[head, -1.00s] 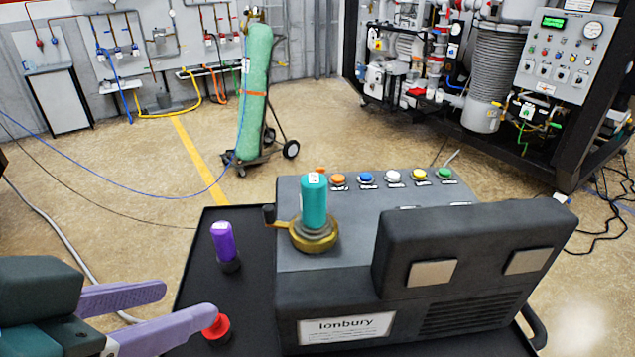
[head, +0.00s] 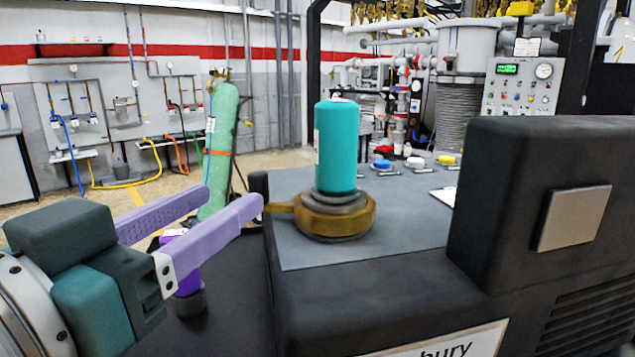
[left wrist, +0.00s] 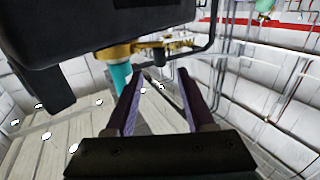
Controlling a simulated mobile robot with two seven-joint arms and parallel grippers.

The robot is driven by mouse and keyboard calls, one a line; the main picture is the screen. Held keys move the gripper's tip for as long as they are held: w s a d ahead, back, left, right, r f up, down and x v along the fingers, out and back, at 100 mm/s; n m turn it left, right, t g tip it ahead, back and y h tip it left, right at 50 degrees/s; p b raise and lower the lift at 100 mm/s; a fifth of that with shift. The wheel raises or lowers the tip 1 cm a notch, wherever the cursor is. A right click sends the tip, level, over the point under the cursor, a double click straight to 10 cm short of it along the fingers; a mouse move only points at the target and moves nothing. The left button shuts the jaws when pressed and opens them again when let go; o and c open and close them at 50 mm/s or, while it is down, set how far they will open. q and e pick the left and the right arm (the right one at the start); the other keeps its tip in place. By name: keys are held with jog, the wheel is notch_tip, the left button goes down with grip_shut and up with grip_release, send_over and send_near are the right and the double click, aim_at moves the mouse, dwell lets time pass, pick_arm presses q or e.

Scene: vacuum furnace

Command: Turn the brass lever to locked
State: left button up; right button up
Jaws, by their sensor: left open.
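The brass lever (head: 283,207) sticks out to the left from a brass collar (head: 350,222) around the foot of an upright teal cylinder (head: 336,150) on the dark grey unit. A black knob (head: 258,184) stands at the lever's outer end, its lower part hidden by my finger. My left gripper (head: 234,198) is open and empty, its lilac fingers pointing at the lever's outer end. In the left wrist view the brass collar (left wrist: 114,52) is beyond the fingertips of my gripper (left wrist: 160,76), and the knob (left wrist: 158,54) lies roughly between their lines. I cannot tell whether they touch.
A purple cylinder (head: 187,283) stands on the black tray just under my left gripper, partly hidden. A raised dark housing (head: 500,215) rises right of the teal cylinder. Blue, white and yellow buttons (head: 414,162) sit behind. A green gas bottle (head: 219,140) stands farther back.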

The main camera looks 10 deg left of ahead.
aim_at(252, 184)
pick_arm(q)
jog(key=w, duration=0.2)
jog(key=w+d, duration=0.1)
jog(key=w, duration=0.4)
jog(key=shift+w+d, duration=0.1)
jog(key=shift+d, duration=0.05)
jog(key=shift+c, duration=0.2)
grip_shut()
dwell(1.0)
